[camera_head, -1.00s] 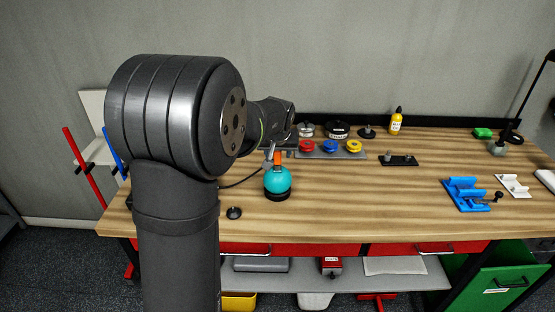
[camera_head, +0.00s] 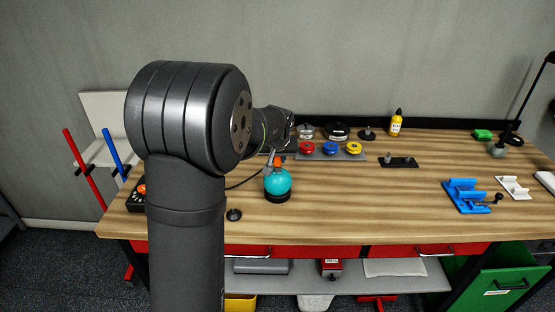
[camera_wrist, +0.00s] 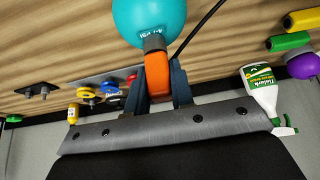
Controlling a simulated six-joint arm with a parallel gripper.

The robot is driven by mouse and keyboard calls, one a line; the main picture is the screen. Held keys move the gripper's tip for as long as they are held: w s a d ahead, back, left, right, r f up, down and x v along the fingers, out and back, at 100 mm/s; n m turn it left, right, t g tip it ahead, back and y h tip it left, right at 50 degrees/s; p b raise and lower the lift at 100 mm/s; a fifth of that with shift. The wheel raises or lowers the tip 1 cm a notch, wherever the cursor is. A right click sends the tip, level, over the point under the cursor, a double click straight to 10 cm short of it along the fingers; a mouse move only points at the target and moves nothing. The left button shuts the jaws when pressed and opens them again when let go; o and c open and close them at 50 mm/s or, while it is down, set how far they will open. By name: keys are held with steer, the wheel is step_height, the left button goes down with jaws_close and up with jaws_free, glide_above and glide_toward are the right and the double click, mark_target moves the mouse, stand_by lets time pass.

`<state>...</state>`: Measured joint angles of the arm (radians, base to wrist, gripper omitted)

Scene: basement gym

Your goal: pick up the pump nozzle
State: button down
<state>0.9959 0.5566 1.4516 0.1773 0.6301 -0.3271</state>
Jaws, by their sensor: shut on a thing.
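The pump nozzle (camera_wrist: 157,70) is an orange piece with a dark grey end, next to a teal ball-shaped body (camera_wrist: 150,15). In the head view the orange part of the nozzle (camera_head: 278,161) shows just above the teal body (camera_head: 277,182), which stands in a black base on the bench. My gripper (camera_wrist: 159,82) has its two dark fingers on either side of the orange piece and is shut on it. In the head view the gripper is mostly hidden by my arm. I cannot tell whether the nozzle is clear of the teal body.
Behind the nozzle is a grey tray (camera_head: 331,156) with red, blue and yellow discs. A black hose (camera_wrist: 195,30) runs beside the teal body. A white bottle (camera_wrist: 262,88) shows at right in the wrist view. The wooden bench (camera_head: 350,205) is clear at front centre.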

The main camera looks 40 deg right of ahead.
steer(key=shift+r, duration=0.5)
steer(key=r, duration=0.2)
steer(key=s+r, duration=0.1)
steer(key=shift+d+r, duration=0.1)
steer(key=shift+r, duration=0.25)
steer(key=s+r, duration=1)
steer(key=shift+s+d+r, duration=0.3)
steer(key=shift+d+r, duration=0.1)
steer(key=shift+d, duration=0.05)
